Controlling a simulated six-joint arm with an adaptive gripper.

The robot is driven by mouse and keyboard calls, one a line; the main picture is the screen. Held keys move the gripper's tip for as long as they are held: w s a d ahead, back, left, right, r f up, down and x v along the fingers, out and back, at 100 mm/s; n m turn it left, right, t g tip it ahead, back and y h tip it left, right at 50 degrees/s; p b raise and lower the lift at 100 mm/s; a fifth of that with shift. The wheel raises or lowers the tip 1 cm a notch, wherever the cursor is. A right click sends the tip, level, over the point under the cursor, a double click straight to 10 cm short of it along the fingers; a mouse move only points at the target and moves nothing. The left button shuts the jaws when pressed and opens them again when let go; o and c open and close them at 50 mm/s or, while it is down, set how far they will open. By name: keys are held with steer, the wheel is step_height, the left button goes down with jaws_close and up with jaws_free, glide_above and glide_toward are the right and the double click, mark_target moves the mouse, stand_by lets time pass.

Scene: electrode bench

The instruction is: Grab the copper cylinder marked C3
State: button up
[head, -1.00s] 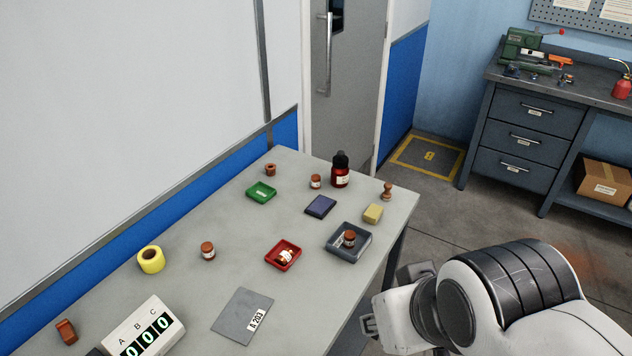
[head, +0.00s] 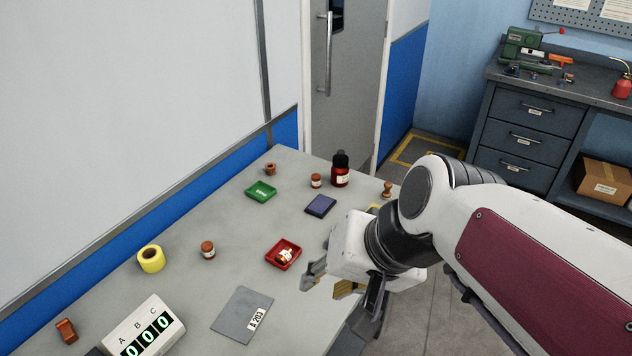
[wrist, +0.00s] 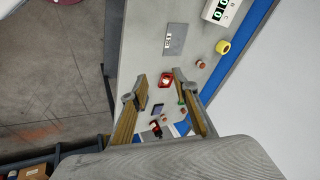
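Several small copper cylinders with white labels show, but the marks are too small to read. One copper cylinder (head: 208,250) stands near a yellow tape roll, also in the wrist view (wrist: 201,64). Another copper cylinder (head: 316,181) stands by a dark red bottle. A third copper cylinder (head: 285,256) is in the red tray (head: 272,252). The grey tray with a copper cylinder, seen earlier, is now hidden behind my arm. My gripper (head: 343,284) is open and empty over the table's right edge; its spread fingers also show in the wrist view (wrist: 157,86).
The yellow tape roll (head: 151,259), green tray (head: 261,191), dark blue pad (head: 320,206), grey plate (head: 242,314) and number display (head: 144,326) lie around the table. The tall dark red bottle (head: 340,170) stands at the back. Bare tabletop lies left of the red tray.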

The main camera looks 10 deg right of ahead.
steer(key=w+a+m+y, duration=0.2)
steer(key=w+a+m, duration=0.1)
steer(key=w, duration=0.4)
steer(key=w+a+m+y, duration=0.2)
steer(key=w+m, duration=0.1)
steer(key=w, duration=0.3)
steer(key=m+t, duration=0.6)
steer(key=m, duration=0.9)
glide_above(318, 180)
steer(key=s+a, duration=0.8)
steer(key=s, duration=0.4)
step_height(318, 180, down, 9)
steer(key=w+d+f+m+h, duration=0.1)
steer(key=w+d+f+m, duration=0.1)
steer(key=d+f, duration=0.1)
steer(key=w+d+f+m+t+h, duration=0.1)
steer(key=w+d+f+m, duration=0.1)
steer(key=d+f+m, duration=0.1)
steer(key=w+d+f+m+t+h, duration=0.1)
steer(key=w+d+f+m, duration=0.1)
steer(key=f, duration=0.3)
steer(key=shift+w+d+f+m+h, duration=0.15)
steer(key=shift+d+m, duration=0.15)
steer(key=shift+d, duration=0.15)
steer(key=shift+w+d+f+m+h, duration=0.15)
steer(key=shift+d+m, duration=0.15)
steer(key=shift+d, duration=0.15)
steer(key=shift+x, duration=1.25)
steer(key=shift+w, duration=0.1)
